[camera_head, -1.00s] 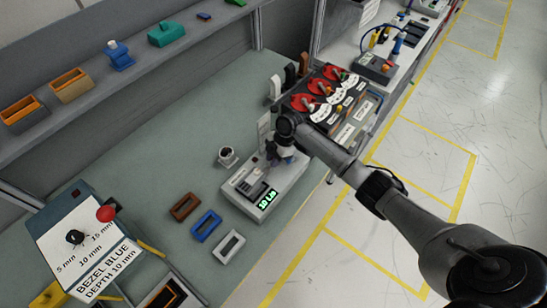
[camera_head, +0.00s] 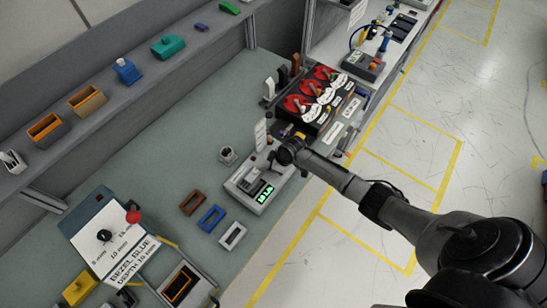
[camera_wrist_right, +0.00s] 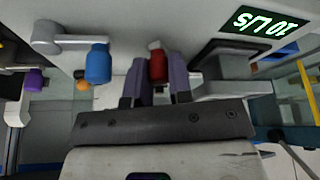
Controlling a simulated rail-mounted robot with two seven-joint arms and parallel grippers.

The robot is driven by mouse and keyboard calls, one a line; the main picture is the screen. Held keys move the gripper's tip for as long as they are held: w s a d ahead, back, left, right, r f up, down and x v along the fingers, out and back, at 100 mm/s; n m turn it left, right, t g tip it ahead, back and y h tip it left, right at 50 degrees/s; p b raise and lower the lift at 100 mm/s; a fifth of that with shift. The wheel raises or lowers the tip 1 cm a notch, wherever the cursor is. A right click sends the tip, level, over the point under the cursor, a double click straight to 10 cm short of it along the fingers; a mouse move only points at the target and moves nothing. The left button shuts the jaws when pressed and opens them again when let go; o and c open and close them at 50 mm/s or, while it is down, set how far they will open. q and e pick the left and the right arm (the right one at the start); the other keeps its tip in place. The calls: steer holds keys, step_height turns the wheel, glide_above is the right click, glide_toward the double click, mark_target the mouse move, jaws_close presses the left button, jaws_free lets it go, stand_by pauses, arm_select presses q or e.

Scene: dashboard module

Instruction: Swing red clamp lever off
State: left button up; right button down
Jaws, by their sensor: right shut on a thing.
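The red clamp lever (camera_wrist_right: 157,63) stands between the fingers of my right gripper (camera_wrist_right: 158,82) in the right wrist view, beside a grey panel. The gripper is shut on it. In the head view my right gripper (camera_head: 278,160) is at the far right end of the grey test unit (camera_head: 247,201); the arm hides the lever there. The unit's green display (camera_head: 264,194) shows in the head view, and it reads 10 L/S in the right wrist view (camera_wrist_right: 265,22). My left gripper is in neither view.
A blue-tipped lever (camera_wrist_right: 98,66) and a purple-tipped one (camera_wrist_right: 35,83) are left of the fingers. Brown (camera_head: 192,203), blue (camera_head: 211,218) and white (camera_head: 232,235) bezels lie near the unit. Red dials (camera_head: 297,105) stand behind it.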

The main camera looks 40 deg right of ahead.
steer(key=m+p, duration=0.1)
steer(key=a+m+h+p, duration=0.1)
steer(key=m+p, duration=0.1)
steer(key=s+m+p, duration=0.1)
steer(key=shift+a+r+t+h, duration=0.25)
steer(key=shift+a+t+h, duration=0.05)
steer(key=shift+t, duration=0.1)
steer(key=m+p, duration=0.1)
steer(key=m+h+p, duration=0.1)
steer(key=shift+s+a+f+m, duration=0.15)
steer(key=shift+s+a+m, duration=0.05)
steer(key=shift+a+m, duration=0.35)
steer(key=shift+m, duration=0.35)
steer(key=shift+f+p, duration=0.1)
steer(key=shift+p, duration=0.2)
steer(key=c, duration=1)
jaws_free()
